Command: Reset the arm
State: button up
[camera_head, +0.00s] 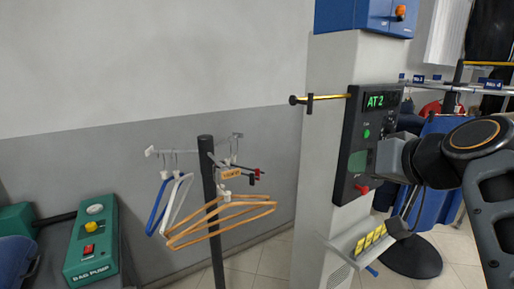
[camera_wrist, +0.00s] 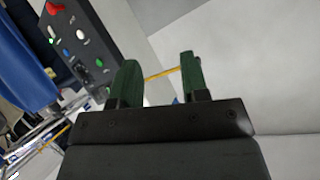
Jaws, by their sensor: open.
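My gripper (camera_wrist: 160,64) shows in the wrist view with two green fingers apart and nothing between them. A yellow rod is seen through the gap behind the fingers. In the head view my dark arm reaches in from the right, and its end is in front of or beside the dark control panel (camera_head: 376,122). I cannot clearly make out the fingers there. The panel shows "AT 2", with a green button and a red knob (camera_head: 361,188). In the wrist view the panel (camera_wrist: 84,38) is at the upper left, beyond the fingers.
The panel is on a white column (camera_head: 327,155) with a yellow rod (camera_head: 328,97) sticking out left. A dark stand (camera_head: 208,185) holds blue, white and orange hangers (camera_head: 222,217). A green "BAG PUMP" box (camera_head: 92,245) is lower left. Blue garments hang behind my arm.

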jog(key=s+a+f+g+h, duration=0.1)
jog(key=s+f+g, duration=0.1)
jog(key=f, duration=0.8)
jog(key=s+a+f+g+h, duration=0.2)
jog(key=s+f+g, duration=0.1)
jog(key=f, duration=0.8)
jog(key=s+a+f+g+h+b, duration=0.1)
jog(key=s+f+g, duration=0.1)
jog(key=f, duration=0.8)
jog(key=shift+s+a+f+n+g, duration=0.2)
jog(key=shift+s+f+n+g, duration=0.15)
jog(key=shift+g, duration=0.25)
